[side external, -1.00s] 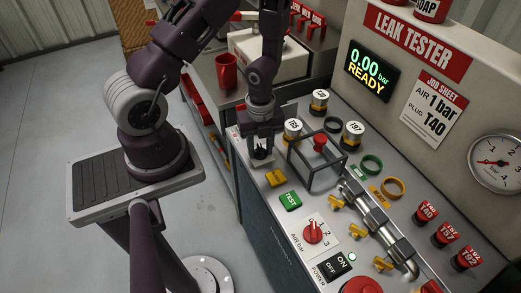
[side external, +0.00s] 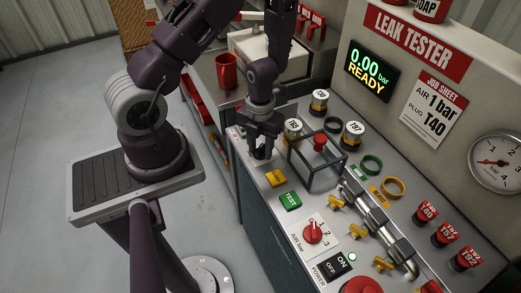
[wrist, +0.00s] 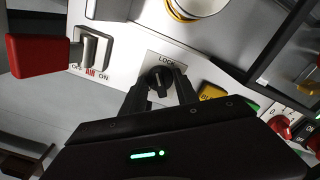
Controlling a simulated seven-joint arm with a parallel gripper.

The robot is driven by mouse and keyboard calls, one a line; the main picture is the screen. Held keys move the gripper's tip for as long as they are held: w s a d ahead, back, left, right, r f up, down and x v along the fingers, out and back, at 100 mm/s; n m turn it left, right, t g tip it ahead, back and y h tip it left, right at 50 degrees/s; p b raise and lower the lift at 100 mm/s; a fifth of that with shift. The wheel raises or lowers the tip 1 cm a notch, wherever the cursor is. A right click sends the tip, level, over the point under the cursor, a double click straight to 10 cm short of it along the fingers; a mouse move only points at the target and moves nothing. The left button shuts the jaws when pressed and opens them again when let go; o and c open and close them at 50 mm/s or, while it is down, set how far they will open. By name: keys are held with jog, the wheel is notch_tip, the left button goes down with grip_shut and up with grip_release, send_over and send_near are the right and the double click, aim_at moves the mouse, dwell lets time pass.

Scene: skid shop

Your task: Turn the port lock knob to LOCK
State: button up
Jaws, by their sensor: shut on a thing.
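The port lock knob (wrist: 160,80) is a dark round knob on a light plate marked LOCK in the wrist view. Its pale pointer line runs roughly up and down in that picture, towards the word LOCK. My gripper (wrist: 160,97) has a finger on each side of the knob and is shut on it. In the side external view my gripper (side external: 262,153) points down at the near left corner of the panel, where the fingers largely hide the knob.
A yellow button (side external: 276,177) and the green TEST button (side external: 290,201) lie in front. A red-handled air lever (wrist: 40,56) is beside the knob in the wrist view.

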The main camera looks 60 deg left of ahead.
jog(key=m, duration=0.4)
jog(key=o, duration=0.5)
jog(key=w+a+r+n+t+y, duration=0.1)
jog(key=w+r+n+t+y, duration=0.1)
jog(key=r+n, duration=0.5)
jog(key=w+a+r+n+t+y, duration=0.1)
jog(key=w+a+r+n+y, duration=0.2)
jog(key=r, duration=0.6)
jog(key=s+d+r+n+t, duration=0.1)
jog(key=s+d+r+n, duration=0.1)
jog(key=r+n, duration=0.3)
jog(key=s+d+r+n, duration=0.1)
jog(key=s+r+n, duration=0.2)
jog(key=r+n, duration=0.25)
jog(key=s+d+r+n+h, duration=0.1)
jog(key=s+d+r+n, duration=0.1)
jog(key=s+d+n, duration=0.1)
jog(key=s+d+r+n+t+h, duration=0.1)
jog(key=s+d+r+n+h, duration=0.1)
jog(key=s+d+n, duration=0.2)
jog(key=s+d+r+n+h, duration=0.2)
jog(key=s+d+n, duration=0.1)
jog(key=n, duration=0.2)
jog(key=shift+s+d+t, duration=0.25)
jog(key=shift+d+t, duration=0.05)
jog(key=shift+d, duration=0.05)
